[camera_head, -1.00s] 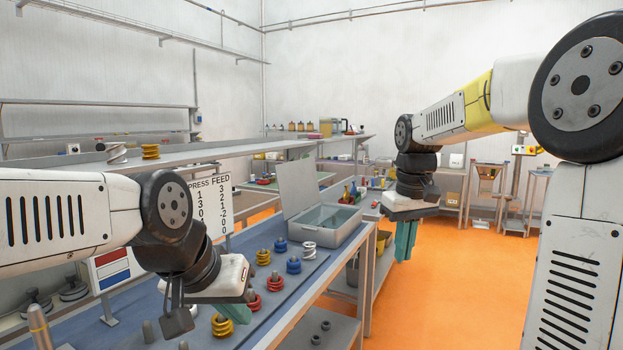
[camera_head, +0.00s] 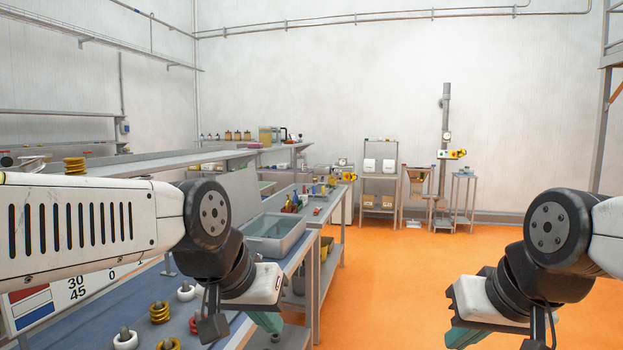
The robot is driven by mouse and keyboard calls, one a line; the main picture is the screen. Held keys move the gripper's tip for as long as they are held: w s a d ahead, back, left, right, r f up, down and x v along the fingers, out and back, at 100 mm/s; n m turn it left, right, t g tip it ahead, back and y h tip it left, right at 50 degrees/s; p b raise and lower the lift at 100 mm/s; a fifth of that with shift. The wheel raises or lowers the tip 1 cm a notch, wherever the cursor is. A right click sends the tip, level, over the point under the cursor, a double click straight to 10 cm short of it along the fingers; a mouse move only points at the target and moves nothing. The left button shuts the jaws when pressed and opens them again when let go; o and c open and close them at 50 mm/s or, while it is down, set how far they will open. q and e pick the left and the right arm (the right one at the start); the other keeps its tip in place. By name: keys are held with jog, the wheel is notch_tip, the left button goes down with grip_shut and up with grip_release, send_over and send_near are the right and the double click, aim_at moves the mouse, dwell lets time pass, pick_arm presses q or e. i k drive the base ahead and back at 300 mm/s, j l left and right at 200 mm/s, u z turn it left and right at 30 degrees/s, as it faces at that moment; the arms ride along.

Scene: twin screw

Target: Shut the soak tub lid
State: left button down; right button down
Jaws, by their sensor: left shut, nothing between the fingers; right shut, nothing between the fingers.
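The soak tub (camera_head: 292,246) is a grey open box on the workbench, left of the picture's middle. Its lid (camera_head: 241,197) is a flat grey panel standing raised at the tub's back left side, so the tub is open. My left gripper (camera_head: 268,322) is shut and empty, pointing down in front of the tub near the bench's right edge and apart from the tub. My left arm hides part of the bench and tub surroundings. My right gripper (camera_head: 462,338) is shut and empty over the orange floor at lower right, far from the tub.
The blue-topped bench (camera_head: 90,318) holds a yellow spring (camera_head: 160,312), a white ring (camera_head: 125,340) and other coils on pegs. A shelf (camera_head: 160,160) runs behind it. A second bench (camera_head: 335,205) stands beyond the tub. The orange floor (camera_head: 400,270) is clear at right.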

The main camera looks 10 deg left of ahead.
aim_at(243, 189)
jog(key=i+z, duration=0.35)
jog(key=i, duration=0.8)
jog(key=i+l, duration=0.1)
jog(key=i, duration=3.95)
jog(key=i+u, duration=0.15)
jog(key=u, duration=0.25)
jog(key=i+u, duration=0.1)
jog(key=u, duration=0.3)
jog(key=i+l+u, duration=0.1)
jog(key=u, duration=0.3)
jog(key=i+l+u, duration=0.1)
jog(key=u, duration=0.7)
jog(key=j+u, duration=0.1)
jog(key=u, duration=1.2)
jog(key=i+u, duration=0.1)
jog(key=u, duration=0.3)
jog(key=i+j+u, duration=0.25)
jog(key=i+j, duration=0.3)
jog(key=i, duration=0.2)
